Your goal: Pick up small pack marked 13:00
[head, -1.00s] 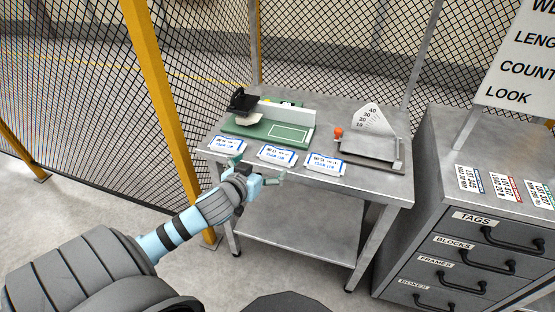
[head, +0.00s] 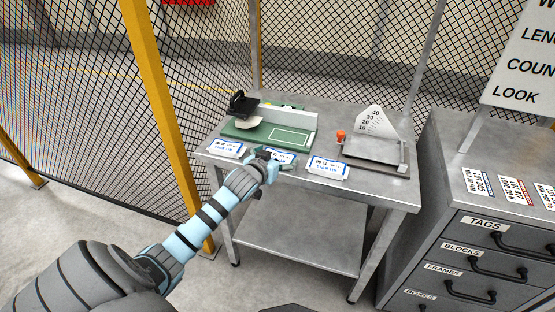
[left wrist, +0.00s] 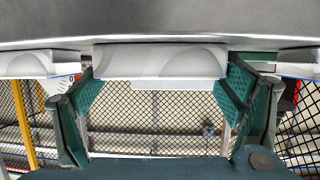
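Three small white packs with blue print lie along the front edge of the steel table: a left pack (head: 227,149), a middle pack (head: 286,157) and a right pack (head: 328,168). Their time marks are too small to read, so I cannot tell which says 13:00. My left gripper (head: 268,158) is at the table's front edge by the middle pack and partly hides it. In the left wrist view, my left gripper's green finger pads (left wrist: 160,92) are spread wide, with the middle pack (left wrist: 160,62) spanning the gap near the tips. My right gripper is not in view.
A green board with a black-handled stamp (head: 243,104) stands behind the packs. A scale with an orange knob (head: 374,148) is right of it. A grey drawer cabinet (head: 480,225) stands at right. A yellow post (head: 165,120) and mesh fence are at left.

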